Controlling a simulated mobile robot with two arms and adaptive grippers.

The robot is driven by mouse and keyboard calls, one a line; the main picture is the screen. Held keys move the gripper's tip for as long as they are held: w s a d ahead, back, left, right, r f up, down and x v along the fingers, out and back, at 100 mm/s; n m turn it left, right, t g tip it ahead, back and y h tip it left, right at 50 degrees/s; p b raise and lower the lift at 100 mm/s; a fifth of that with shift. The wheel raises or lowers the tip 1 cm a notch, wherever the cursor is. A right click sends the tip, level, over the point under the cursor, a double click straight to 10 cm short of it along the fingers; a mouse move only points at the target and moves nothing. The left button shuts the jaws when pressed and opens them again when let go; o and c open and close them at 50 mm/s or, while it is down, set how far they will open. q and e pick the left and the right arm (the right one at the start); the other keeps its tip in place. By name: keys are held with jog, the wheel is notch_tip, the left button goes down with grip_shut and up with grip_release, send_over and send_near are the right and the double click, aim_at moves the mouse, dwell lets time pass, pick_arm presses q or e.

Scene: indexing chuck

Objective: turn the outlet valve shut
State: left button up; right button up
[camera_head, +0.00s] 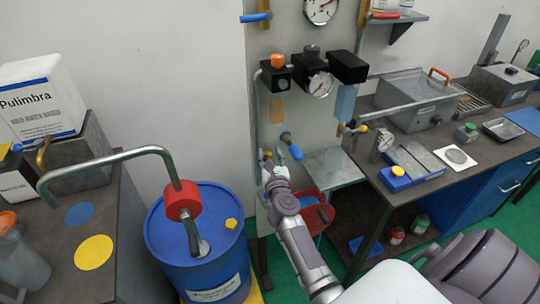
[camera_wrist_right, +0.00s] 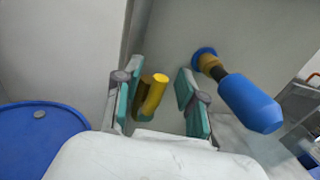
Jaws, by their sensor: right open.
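On the grey panel, a valve with a blue handle (camera_head: 291,146) shows beside my right gripper. In the right wrist view the blue handle (camera_wrist_right: 250,102) juts out to the right of the fingers, outside them. My right gripper (camera_head: 280,158) is open at the lower panel. In the right wrist view a yellow cylindrical part (camera_wrist_right: 152,95) appears between the teal fingers of the gripper (camera_wrist_right: 158,100); contact cannot be told. Another blue handle (camera_head: 257,17) and a red handle (camera_head: 385,15) are higher up. No label shows which is the outlet valve. My left gripper is not in view.
A blue drum (camera_head: 165,240) with a bent pipe and red collar (camera_head: 182,200) stands left of my right arm. A gauge unit (camera_head: 320,84) and black boxes are above the gripper. A dark workbench (camera_head: 440,190) with tools stands right; a red stool (camera_head: 316,212) is below.

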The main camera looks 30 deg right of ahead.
jog(key=shift+c, duration=0.2)
grip_shut()
jog(key=shift+a+f+n, duration=0.1)
jog(key=shift+a+n, duration=0.05)
jog(key=shift+n, duration=0.15)
jog(key=a+n+b, duration=0.1)
jog(key=n, duration=0.2)
jog(key=a+f+n+t+b, duration=0.1)
jog(key=n+b, duration=0.1)
jog(key=w+a+n+b, duration=0.1)
jog(key=n+b, duration=0.1)
jog(key=n, duration=0.1)
jog(key=shift+a+f+n+t, duration=0.15)
jog(key=shift+f+n+t, duration=0.15)
jog(key=shift+f+t, duration=0.1)
jog(key=shift+w+a+f+n+t+y+b, duration=0.1)
jog(key=shift+a+f+n+t+y+b, duration=0.4)
jog(key=shift+n, duration=1.35)
jog(key=shift+a+f+n+g+y+b, duration=0.1)
jog(key=shift+f+n+y+b, duration=0.6)
jog(key=shift+n, duration=1.2)
jog(key=shift+w+a+f+n+t+y+b, duration=0.1)
jog(key=shift+a+f+n+t+y+b, duration=0.2)
jog(key=shift+f+n+b, duration=1.05)
jog(key=shift+r+n+p, duration=0.3)
jog(key=shift+r+n, duration=0.3)
jog(key=shift+r, duration=0.1)
